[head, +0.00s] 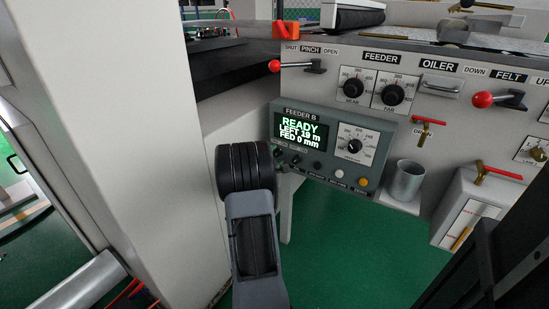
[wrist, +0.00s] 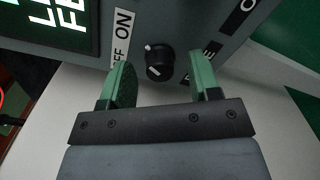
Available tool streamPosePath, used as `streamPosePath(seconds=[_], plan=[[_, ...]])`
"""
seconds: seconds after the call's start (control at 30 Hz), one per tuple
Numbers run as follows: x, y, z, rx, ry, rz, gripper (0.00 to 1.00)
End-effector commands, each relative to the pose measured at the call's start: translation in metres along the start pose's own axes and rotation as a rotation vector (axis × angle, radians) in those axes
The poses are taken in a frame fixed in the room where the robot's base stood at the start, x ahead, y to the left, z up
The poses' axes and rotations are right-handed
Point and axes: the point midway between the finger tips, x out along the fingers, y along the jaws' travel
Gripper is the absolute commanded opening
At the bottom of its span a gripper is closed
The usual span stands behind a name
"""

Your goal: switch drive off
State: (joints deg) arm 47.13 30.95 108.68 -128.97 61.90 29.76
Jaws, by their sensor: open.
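The Feeder B control box (head: 330,150) has a lit display (head: 300,132) reading READY, LEFT 10 m, FED 0 mm. In the wrist view, a small black knob (wrist: 160,65) stands on the box face, beside a white label (wrist: 122,38) reading ON and a partly hidden OFF. A pale mark shows on the knob's upper left edge; I cannot tell exactly which word it points to. My gripper (wrist: 162,75) is open, with one green finger on each side of the knob and visible gaps between.
A metal cup (head: 406,182) stands right of the box. Red-knobbed levers (head: 484,100) and the feeder dials (head: 353,88) are above. A pale column (head: 110,110) rises close on the left. Green floor shows below.

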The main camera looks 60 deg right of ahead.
Motion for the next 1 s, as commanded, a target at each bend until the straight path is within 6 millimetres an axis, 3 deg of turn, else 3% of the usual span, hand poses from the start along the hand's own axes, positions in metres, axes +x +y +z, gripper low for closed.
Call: streamPosePath(seconds=[0.27,0.77,1.0], plan=[[0.0007,0.0002,-0.0001,0.0,0.001,0.0,0.57],[0.0004,0.0001,-0.0002,0.0,0.001,0.0,0.09],[0.0004,0.0001,-0.0002,-0.022,0.001,0.0,0.07]])
